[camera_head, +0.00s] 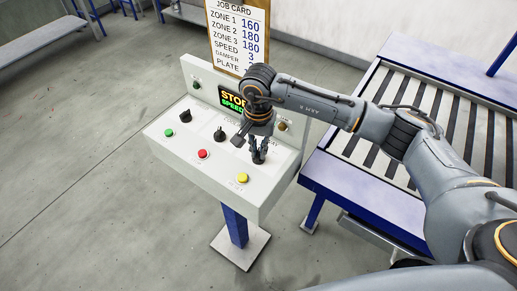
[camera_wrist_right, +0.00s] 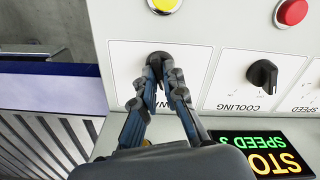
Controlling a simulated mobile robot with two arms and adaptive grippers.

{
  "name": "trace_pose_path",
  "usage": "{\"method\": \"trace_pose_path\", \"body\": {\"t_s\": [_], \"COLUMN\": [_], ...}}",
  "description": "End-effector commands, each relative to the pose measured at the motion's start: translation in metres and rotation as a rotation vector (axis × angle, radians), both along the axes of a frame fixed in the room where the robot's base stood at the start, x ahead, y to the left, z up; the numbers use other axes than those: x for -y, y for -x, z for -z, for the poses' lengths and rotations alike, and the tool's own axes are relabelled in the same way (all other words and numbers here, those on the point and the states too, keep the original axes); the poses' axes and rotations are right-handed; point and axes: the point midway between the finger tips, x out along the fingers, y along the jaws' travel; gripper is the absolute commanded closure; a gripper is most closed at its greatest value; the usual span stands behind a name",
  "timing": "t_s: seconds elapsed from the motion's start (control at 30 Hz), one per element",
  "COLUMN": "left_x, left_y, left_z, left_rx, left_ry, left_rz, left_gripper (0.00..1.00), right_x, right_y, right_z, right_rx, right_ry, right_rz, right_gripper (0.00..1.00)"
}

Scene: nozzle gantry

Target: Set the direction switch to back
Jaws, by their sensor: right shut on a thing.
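The control panel (camera_head: 182,157) is a pale sloped box on a blue post, with black rotary knobs. My right gripper (camera_head: 259,155) points down at the rightmost black knob and covers most of it. In the right wrist view, my right gripper (camera_wrist_right: 160,62) has its two fingers closed around this black knob (camera_wrist_right: 158,55). The label by this knob is mostly hidden by the fingers, so I cannot tell its word or the knob's setting. My left gripper is not in view.
The middle knob (camera_wrist_right: 262,75) is labelled COOLING. Yellow (camera_head: 242,178), red (camera_head: 203,153) and green (camera_head: 169,132) buttons line the panel's front. A display (camera_head: 233,101) reads STOP and SPEED. A job card (camera_head: 236,35) stands behind; a roller conveyor (camera_head: 384,120) is at right.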

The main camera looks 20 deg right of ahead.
Motion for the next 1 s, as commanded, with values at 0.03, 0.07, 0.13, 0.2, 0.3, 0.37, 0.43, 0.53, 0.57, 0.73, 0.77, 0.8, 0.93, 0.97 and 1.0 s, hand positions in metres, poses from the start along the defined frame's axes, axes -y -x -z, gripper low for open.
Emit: {"method": "trace_pose_path", "body": {"t_s": [0.03, 0.07, 0.13, 0.2, 0.3, 0.37, 0.43, 0.53, 0.57, 0.73, 0.77, 0.8, 0.93, 0.97, 1.0], "left_x": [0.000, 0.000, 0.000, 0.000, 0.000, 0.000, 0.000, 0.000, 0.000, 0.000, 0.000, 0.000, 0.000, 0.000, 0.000], "left_y": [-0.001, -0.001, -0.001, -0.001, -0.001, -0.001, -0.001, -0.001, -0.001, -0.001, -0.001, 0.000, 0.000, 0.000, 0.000], "left_z": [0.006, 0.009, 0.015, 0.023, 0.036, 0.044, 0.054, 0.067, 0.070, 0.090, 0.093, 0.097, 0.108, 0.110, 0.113], "left_rx": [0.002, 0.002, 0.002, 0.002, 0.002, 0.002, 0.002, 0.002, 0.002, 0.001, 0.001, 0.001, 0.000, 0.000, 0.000], "left_ry": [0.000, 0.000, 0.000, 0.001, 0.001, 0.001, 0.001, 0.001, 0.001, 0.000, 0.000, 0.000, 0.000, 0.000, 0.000], "left_rz": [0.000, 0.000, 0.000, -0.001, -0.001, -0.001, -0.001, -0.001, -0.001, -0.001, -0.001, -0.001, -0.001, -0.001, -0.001], "left_gripper": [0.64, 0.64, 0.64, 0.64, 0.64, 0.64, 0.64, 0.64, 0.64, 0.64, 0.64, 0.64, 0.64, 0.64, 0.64], "right_x": [0.000, 0.000, 0.000, 0.000, 0.000, 0.000, 0.000, 0.000, 0.000, 0.000, 0.000, 0.001, 0.000, 0.001, 0.001], "right_y": [-0.001, -0.001, -0.001, -0.001, -0.001, -0.001, -0.001, -0.001, -0.001, -0.001, -0.001, -0.001, -0.001, -0.001, -0.001], "right_z": [0.003, 0.003, 0.004, 0.005, 0.006, 0.006, 0.006, 0.006, 0.006, 0.005, 0.005, 0.005, 0.004, 0.004, 0.004], "right_rx": [0.001, 0.001, 0.004, 0.003, 0.004, 0.004, 0.004, 0.005, 0.004, 0.004, 0.004, 0.004, 0.004, 0.004, 0.004], "right_ry": [0.000, 0.000, 0.000, 0.001, 0.000, 0.000, 0.000, 0.000, -0.001, -0.001, -0.001, 0.000, 0.000, 0.000, 0.000], "right_rz": [0.018, 0.030, 0.067, 0.113, 0.193, 0.247, 0.313, 0.407, 0.436, 0.597, 0.624, 0.660, 0.767, 0.790, 0.819], "right_gripper": [1.00, 1.00, 1.00, 1.00, 1.00, 1.00, 1.00, 1.00, 1.00, 1.00, 1.00, 1.00, 1.00, 1.00, 1.00]}}
